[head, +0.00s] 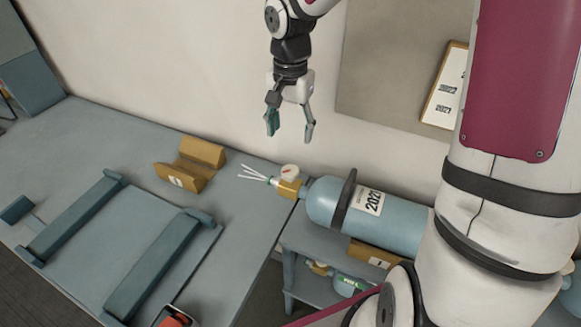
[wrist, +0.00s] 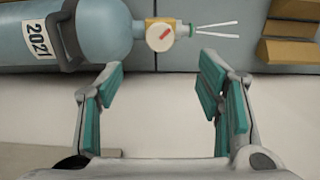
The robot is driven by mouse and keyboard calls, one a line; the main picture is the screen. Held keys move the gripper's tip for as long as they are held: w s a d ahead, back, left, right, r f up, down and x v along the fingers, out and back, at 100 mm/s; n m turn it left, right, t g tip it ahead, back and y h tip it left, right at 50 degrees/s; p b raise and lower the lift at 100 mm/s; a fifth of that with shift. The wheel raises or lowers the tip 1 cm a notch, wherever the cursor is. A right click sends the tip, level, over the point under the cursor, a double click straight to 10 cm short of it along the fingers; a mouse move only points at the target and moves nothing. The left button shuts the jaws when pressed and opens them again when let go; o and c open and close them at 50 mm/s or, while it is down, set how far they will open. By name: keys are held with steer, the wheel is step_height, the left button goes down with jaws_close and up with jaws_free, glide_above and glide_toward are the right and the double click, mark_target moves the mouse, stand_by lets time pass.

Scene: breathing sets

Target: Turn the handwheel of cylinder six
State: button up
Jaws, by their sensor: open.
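A pale blue cylinder (head: 325,204) lies on its side with a dark band and a "2021" label; it also shows in the wrist view (wrist: 105,28). Its brass valve (head: 289,188) points left and bears a round cream disc (head: 290,171) with a red mark (wrist: 165,34). I cannot tell whether this disc is a gauge or a handwheel. A green ring and thin white strips stick out beyond the valve. No six is readable on it. My gripper (head: 290,130) hangs above the valve, open and empty, its fingers (wrist: 160,75) apart from it.
A grey-blue bench (head: 130,150) fills the left, with an empty ochre cradle (head: 190,168) and dark rails (head: 150,265). Another cylinder (head: 350,286) lies on a lower shelf. A wall stands behind; a notice (head: 446,88) hangs right. My arm hides the right side.

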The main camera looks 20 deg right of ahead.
mark_target(290, 170)
step_height(290, 170, down, 13)
steer(key=shift+f, duration=0.1)
stand_by(0.3)
steer(key=c, duration=1.2)
